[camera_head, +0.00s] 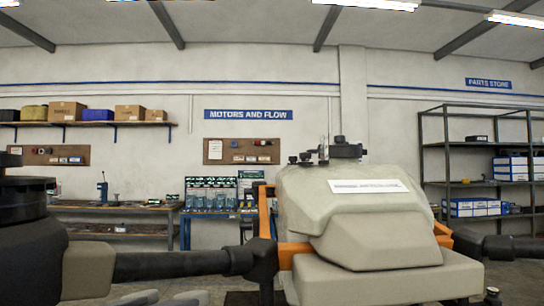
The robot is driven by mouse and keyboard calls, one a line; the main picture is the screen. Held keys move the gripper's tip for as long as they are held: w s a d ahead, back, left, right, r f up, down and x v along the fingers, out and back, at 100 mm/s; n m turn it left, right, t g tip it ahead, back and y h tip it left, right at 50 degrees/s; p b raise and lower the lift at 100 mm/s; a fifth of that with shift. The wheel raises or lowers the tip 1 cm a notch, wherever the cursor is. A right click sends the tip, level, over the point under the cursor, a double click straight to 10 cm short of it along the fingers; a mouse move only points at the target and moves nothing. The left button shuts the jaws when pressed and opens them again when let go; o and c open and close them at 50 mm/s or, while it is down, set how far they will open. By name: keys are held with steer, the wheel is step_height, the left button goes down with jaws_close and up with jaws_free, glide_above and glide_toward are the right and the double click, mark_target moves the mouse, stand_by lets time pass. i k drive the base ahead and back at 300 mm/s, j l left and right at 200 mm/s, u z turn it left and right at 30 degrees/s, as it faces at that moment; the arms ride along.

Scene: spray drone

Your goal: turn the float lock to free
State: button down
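The spray drone fills the lower right and centre, with a large beige tank (352,215) in an orange frame (264,222). A white label (369,186) lies across the tank's front. On the tank's top stand small dark knobs (305,157), a clear upright tube (325,148) and a black cap-like fitting (346,149). I cannot tell which part is the float lock, or how it is set. A black drone arm (170,264) reaches left to a dark motor housing (24,203), cut off by the picture's edge. My gripper is not in view.
Behind the drone, a long bench (120,209) and a blue bench with packaged parts (211,197) stand along the wall. A metal rack (480,150) with boxes is at right. A shelf with boxes (67,111) hangs at left. The drone's arms stick out both sides.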

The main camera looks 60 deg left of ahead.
mark_target(305, 156)
steer(key=u, duration=1.6)
